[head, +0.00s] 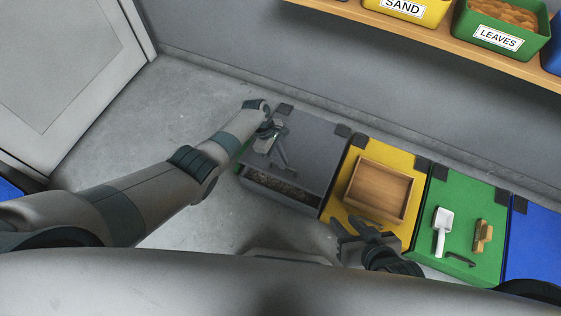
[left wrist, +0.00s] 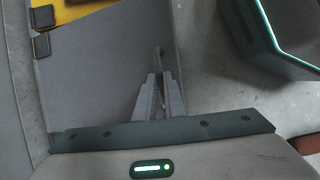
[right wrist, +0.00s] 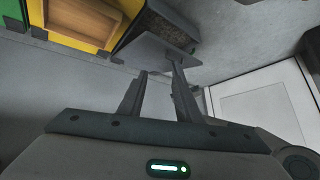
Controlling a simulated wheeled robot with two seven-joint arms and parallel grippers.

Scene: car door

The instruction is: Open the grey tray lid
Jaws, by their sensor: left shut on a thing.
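The grey tray lid (head: 312,142) is a flat grey panel on the grey tray at the left end of the row. It is raised at its front edge, and dark gravelly contents (head: 282,188) show in the gap. My left gripper (head: 278,150) is shut on the lid's small handle (left wrist: 157,54), over the lid's left part. The lid fills much of the left wrist view (left wrist: 100,85). In the right wrist view the lid (right wrist: 152,50) stands tilted above the tray's contents (right wrist: 163,30). My right gripper (head: 358,228) is open and empty, in front of the yellow lid.
A wooden tray (head: 378,190) lies on the yellow lid (head: 345,212). A white scoop (head: 442,230), a brush (head: 483,236) and a dark hook-like tool (head: 460,259) lie on the green lid (head: 467,197). A shelf (head: 430,35) with labelled bins hangs above. Floor left of the grey tray is clear.

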